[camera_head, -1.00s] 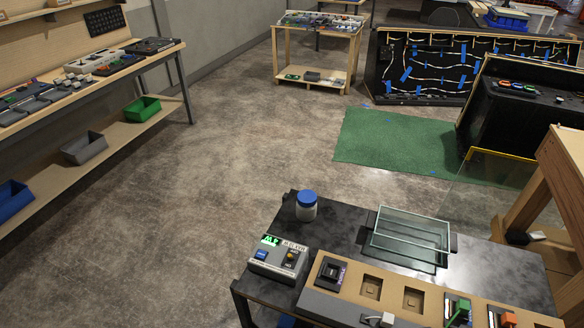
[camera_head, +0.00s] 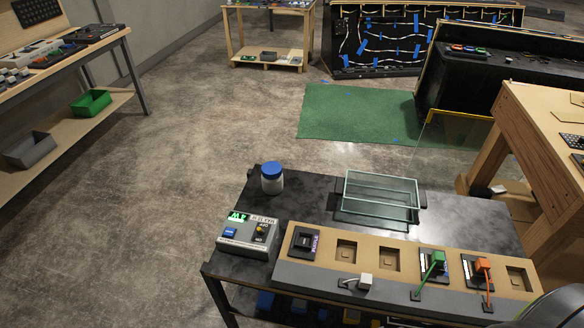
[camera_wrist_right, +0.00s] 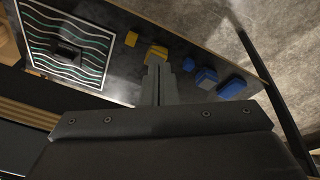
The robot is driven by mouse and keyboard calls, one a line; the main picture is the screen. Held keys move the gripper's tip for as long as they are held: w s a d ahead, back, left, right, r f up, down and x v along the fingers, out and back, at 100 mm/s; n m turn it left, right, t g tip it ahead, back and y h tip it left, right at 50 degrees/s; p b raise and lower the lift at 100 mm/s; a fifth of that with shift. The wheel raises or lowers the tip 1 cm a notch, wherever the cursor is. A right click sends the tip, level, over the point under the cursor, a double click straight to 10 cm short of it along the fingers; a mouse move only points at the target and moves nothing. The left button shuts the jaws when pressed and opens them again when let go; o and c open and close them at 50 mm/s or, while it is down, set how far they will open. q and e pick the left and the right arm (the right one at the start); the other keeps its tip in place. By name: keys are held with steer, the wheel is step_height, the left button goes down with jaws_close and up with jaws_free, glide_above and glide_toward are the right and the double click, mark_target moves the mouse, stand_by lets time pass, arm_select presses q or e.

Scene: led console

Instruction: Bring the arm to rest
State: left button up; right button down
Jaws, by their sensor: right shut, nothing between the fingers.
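My right gripper (camera_wrist_right: 159,82) shows in the right wrist view with its fingers together and nothing between them. It hangs in front of a dark surface with blue blocks (camera_wrist_right: 206,78) and yellow blocks (camera_wrist_right: 156,54), apart from them as far as I can tell. A dark panel with light wavy stripes (camera_wrist_right: 65,45) lies at the upper left of that view. In the head view, the console (camera_head: 330,283) with its row of sockets stands on the black table (camera_head: 310,195). Neither gripper can be made out in the head view.
A grey control box (camera_head: 247,236) with a green display, a blue-lidded jar (camera_head: 272,178) and a glass tray (camera_head: 380,192) stand on the table. A green plug (camera_head: 432,262) and an orange plug (camera_head: 483,268) sit in the console. The floor at left (camera_head: 150,220) is clear.

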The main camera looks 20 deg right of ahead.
steer(key=s+f+b, duration=0.2)
steer(key=s+f, duration=0.3)
steer(key=f, duration=0.3)
steer(key=s+a+f+g+b, duration=0.1)
steer(key=s+f+b, duration=0.1)
steer(key=s+f, duration=0.3)
steer(key=s+f+b, duration=0.3)
steer(key=s+f, duration=0.2)
steer(key=f, duration=0.8)
steer(key=shift+s+a, duration=0.2)
steer(key=shift+s, duration=0.2)
